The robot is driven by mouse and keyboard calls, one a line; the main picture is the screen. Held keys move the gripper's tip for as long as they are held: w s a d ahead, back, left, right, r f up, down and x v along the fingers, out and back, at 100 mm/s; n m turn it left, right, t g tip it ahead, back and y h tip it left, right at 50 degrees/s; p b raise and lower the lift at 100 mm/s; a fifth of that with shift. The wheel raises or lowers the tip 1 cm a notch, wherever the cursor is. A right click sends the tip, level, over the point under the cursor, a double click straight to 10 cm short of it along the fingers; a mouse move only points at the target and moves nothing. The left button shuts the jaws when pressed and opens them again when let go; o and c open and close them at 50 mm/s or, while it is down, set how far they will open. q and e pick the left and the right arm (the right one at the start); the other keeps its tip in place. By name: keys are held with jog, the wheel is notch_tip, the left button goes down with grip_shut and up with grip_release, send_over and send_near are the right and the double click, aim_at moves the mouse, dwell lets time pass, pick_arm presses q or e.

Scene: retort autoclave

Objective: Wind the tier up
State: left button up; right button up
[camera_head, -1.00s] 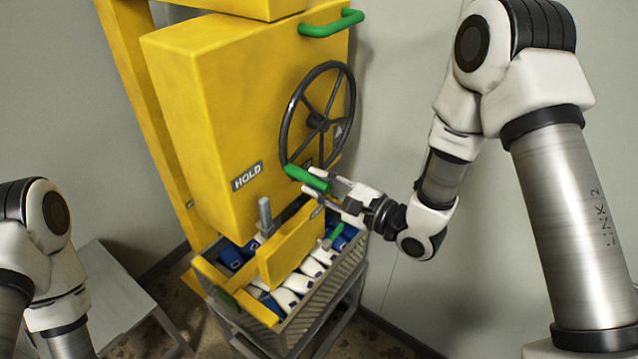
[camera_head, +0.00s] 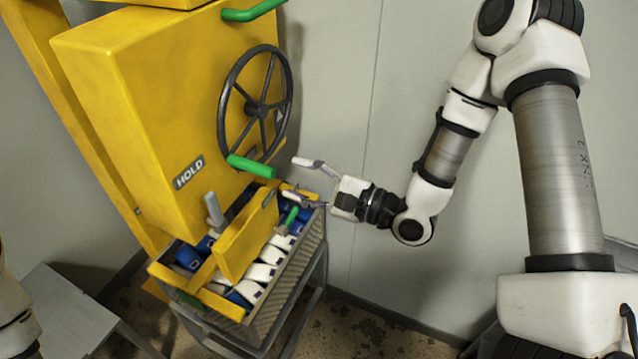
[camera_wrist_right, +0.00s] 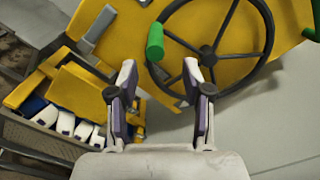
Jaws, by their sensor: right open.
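A dark spoked handwheel (camera_head: 263,110) is on the side of the yellow machine (camera_head: 140,100). Its green crank handle (camera_head: 252,167) sticks out at the bottom of the rim. My right gripper (camera_head: 290,177) is open and empty, just right of the handle and apart from it. In the right wrist view the handwheel hub (camera_wrist_right: 208,52) and green handle (camera_wrist_right: 155,41) lie beyond the spread fingers (camera_wrist_right: 159,65). A grey basket (camera_head: 290,285) below the machine holds white and blue packs. My left gripper is out of view.
A "HOLD" label (camera_head: 189,173) and a short grey lever (camera_head: 213,210) are near the machine's lower edge. A green bar handle (camera_head: 252,11) is above the wheel. A grey table (camera_head: 60,310) stands at left. Bare wall lies right of the wheel.

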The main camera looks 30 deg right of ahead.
jog(key=v, duration=0.4)
jog(key=shift+s+d, duration=0.1)
jog(key=shift+s, duration=0.05)
jog(key=s+a+f+n+g+h+b, duration=0.1)
jog(key=s+a+f+g+b, duration=0.15)
jog(key=f, duration=0.75)
jog(key=s+a+f+n+g+h+b, duration=0.1)
jog(key=s+f+n+g+h, duration=0.2)
jog(key=f, duration=0.6)
jog(key=s+a+f+g+b, duration=0.1)
jog(key=s+f+g+b, duration=0.2)
jog(key=f, duration=0.7)
jog(key=s+d+f+n+g+h, duration=0.2)
jog(key=s+d+f+n+h, duration=0.1)
jog(key=s+n, duration=0.3)
jog(key=s+d+f+n+g+h, duration=0.3)
jog(key=s+d+f+n+h, duration=0.1)
jog(key=n, duration=0.4)
jog(key=shift+s+d+f+g+p, duration=0.35)
jog(key=shift+s+f, duration=0.45)
jog(key=shift+s, duration=0.25)
